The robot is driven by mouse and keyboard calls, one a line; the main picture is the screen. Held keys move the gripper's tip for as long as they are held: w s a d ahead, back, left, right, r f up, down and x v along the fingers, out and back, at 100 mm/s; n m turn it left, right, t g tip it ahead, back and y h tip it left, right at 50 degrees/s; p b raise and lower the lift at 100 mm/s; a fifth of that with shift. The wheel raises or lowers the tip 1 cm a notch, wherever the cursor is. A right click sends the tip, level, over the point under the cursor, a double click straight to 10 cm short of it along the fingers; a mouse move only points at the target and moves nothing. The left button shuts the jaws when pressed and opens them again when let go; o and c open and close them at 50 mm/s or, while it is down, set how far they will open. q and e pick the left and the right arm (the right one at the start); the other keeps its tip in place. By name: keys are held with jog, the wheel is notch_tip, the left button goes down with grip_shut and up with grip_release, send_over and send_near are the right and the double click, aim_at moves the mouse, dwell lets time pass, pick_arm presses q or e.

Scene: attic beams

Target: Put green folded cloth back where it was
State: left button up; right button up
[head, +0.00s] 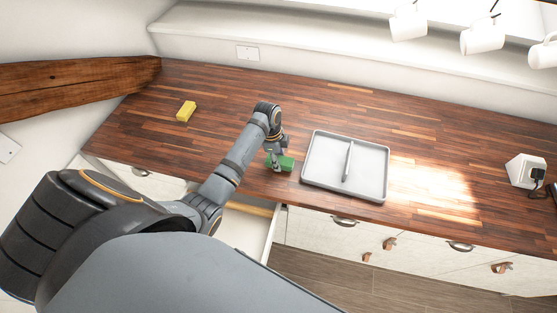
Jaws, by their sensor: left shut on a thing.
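The green folded cloth (287,164) is near the front edge of the wooden counter, just left of the grey tray. My left gripper (279,157) is shut on the cloth and partly covers it. I cannot tell whether the cloth touches the counter or is held just above it. My right gripper is not in view.
The grey tray (318,177) has a raised bar across its middle. A yellow block (186,110) lies at the back left. An open drawer (270,236) sticks out below the front edge. White mugs (482,38) hang at top right. The counter's right side is mostly clear.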

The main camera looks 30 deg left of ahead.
pick_arm(q)
jog(key=shift+f, duration=0.7)
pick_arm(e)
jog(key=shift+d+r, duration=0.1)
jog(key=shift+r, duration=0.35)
pick_arm(q)
jog(key=shift+f, duration=0.1)
jog(key=o, duration=1.1)
jog(key=shift+r, duration=0.2)
notch_tip(320, 180, up, 12)
jog(key=a+b, duration=0.1)
jog(key=b, duration=0.2)
jog(key=shift+s+a+f, duration=0.15)
jog(key=shift+s+a, duration=0.1)
jog(key=shift+a, duration=0.15)
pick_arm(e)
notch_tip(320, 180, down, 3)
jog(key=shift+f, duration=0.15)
